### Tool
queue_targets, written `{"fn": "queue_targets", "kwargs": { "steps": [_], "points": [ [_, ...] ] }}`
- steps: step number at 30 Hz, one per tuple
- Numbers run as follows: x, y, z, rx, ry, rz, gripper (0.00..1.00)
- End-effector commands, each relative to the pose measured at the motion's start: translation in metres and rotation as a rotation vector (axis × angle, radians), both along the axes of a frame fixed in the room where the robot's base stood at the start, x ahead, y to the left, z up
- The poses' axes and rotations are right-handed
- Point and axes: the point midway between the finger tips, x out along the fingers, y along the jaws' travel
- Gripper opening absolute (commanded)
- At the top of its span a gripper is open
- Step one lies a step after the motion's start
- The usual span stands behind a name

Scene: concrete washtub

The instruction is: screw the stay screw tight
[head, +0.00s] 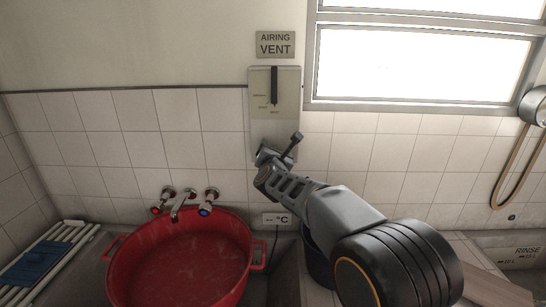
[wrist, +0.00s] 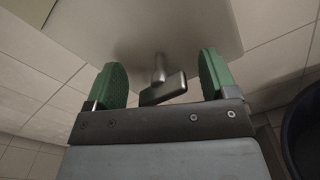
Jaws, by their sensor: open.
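The stay screw (wrist: 163,90) is a grey metal T-shaped handle on a short stem. It stands out from the pale plate (wrist: 150,28) of the vent panel in the wrist view, its crossbar slightly slanted. My gripper (wrist: 162,64) is open, with one green-padded finger on each side of the screw and a visible gap on both sides. In the head view my gripper (head: 268,154) is at the lower end of the vent panel (head: 287,125), and I cannot make out the screw there. A black vent lever (head: 274,84) points upright on the panel.
A red tub (head: 182,268) stands below left, under the wall taps (head: 186,197). A dark bucket (head: 318,262) is partly behind my arm and shows in the wrist view (wrist: 304,130). A window (head: 420,65) and a hose (head: 510,180) are to the right.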

Motion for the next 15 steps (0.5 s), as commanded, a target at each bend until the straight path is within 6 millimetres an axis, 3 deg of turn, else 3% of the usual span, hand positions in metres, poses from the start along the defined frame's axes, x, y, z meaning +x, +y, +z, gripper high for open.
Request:
{"fn": "queue_targets", "kwargs": {
  "steps": [15],
  "points": [
    [-0.053, 0.003, -0.001, 0.001, -0.002, 0.001, 0.79]
  ]
}}
